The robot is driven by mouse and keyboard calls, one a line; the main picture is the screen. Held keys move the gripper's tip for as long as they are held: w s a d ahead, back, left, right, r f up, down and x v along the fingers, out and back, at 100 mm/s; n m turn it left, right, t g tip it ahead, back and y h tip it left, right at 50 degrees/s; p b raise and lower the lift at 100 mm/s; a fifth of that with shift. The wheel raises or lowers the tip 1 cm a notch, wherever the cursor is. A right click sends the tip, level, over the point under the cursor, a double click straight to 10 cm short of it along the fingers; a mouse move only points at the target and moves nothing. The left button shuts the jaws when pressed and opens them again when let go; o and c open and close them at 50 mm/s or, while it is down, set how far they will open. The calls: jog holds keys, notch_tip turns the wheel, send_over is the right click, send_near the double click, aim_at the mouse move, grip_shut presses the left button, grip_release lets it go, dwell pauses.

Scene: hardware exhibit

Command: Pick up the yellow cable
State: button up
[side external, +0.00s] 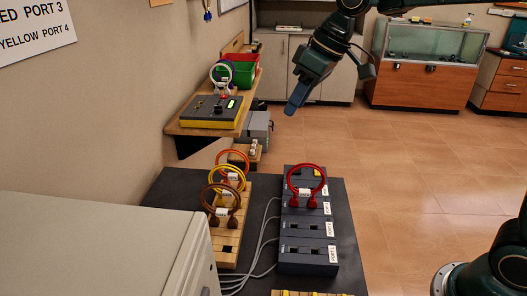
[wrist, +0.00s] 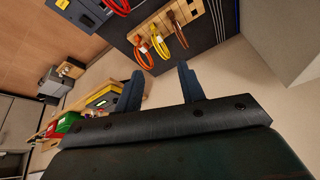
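The yellow cable (side external: 212,186) is a loop standing upright in a wooden rack (side external: 245,222), between an orange cable (side external: 231,156) behind it and a brown cable (side external: 206,198) in front. In the wrist view the yellow cable (wrist: 161,47) sits between the orange and brown ones near the top. My gripper (side external: 291,109) is in the air above and beyond the table, well apart from the cables. In the wrist view my gripper (wrist: 160,82) has its two fingers spread with nothing between them.
A red cable (side external: 308,171) stands in a dark port block (side external: 309,262) right of the rack. Grey wires run between rack and block. A shelf (side external: 215,131) with a yellow-black box (side external: 211,112) and bins is on the left wall. A pale cabinet (side external: 95,245) fills the front left.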

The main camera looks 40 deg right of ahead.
jog(key=w+a+f+n+g+y, duration=0.1)
jog(key=w+a+f, duration=0.1)
jog(key=w+f, duration=0.3)
jog(key=w+a+f+n, duration=0.2)
jog(key=w+f, duration=0.4)
jog(key=w, duration=0.3)
jog(key=shift+w+a+g+y, duration=0.3)
jog(key=shift+w+g+y, duration=0.05)
jog(key=shift+g+y, duration=0.05)
jog(key=x, duration=0.8)
jog(key=shift+f, duration=0.3)
jog(key=shift+a+f, duration=0.15)
jog(key=shift+s+x, duration=0.1)
jog(key=shift+x, duration=1.1)
jog(key=shift+s+x, duration=0.15)
jog(key=shift+x, duration=1.05)
jog(key=shift+c, duration=0.2)
grip_shut()
